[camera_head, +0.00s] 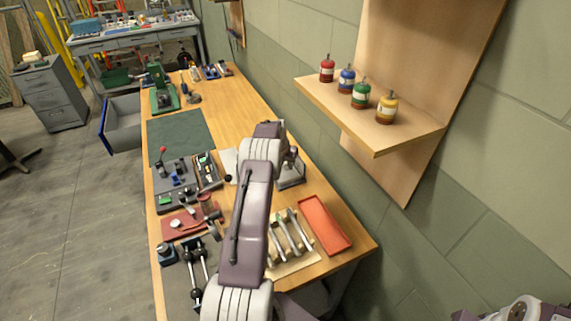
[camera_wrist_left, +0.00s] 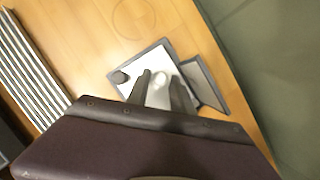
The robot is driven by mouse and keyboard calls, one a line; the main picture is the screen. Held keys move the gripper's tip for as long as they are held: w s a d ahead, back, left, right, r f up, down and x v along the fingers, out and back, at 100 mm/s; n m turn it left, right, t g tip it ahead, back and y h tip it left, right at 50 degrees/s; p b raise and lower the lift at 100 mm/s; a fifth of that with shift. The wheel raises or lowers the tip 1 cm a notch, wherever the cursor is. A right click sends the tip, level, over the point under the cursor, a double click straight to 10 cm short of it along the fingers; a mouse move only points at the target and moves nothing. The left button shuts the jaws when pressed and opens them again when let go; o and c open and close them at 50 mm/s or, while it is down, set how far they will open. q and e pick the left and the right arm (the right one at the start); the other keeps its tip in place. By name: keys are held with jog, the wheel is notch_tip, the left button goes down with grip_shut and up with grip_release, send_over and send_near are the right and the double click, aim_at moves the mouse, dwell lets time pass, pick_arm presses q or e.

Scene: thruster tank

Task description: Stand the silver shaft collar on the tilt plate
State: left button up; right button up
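My left gripper (camera_wrist_left: 160,88) reaches down over a framed pale plate (camera_wrist_left: 150,62), probably the tilt plate, on the wooden bench. Its two dark fingers are apart, with the plate showing between them. A small bright round patch (camera_wrist_left: 158,79) shows between the fingers; I cannot tell whether it is the silver shaft collar or a reflection. In the head view my left gripper (camera_head: 291,154) is partly hidden by my arm, and a grey frame (camera_head: 292,174) shows beside it. My right gripper is not in view.
An orange tray (camera_head: 324,224) and several wrenches (camera_head: 290,236) lie nearer. A shelf with paint bottles (camera_head: 386,107) juts from the wall. The green mat (camera_head: 180,137) is clear.

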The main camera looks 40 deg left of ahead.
pick_arm(q)
jog(key=o, duration=0.4)
jog(key=b+v, duration=0.1)
jog(key=v, duration=0.8)
jog(key=shift+w+a, duration=0.1)
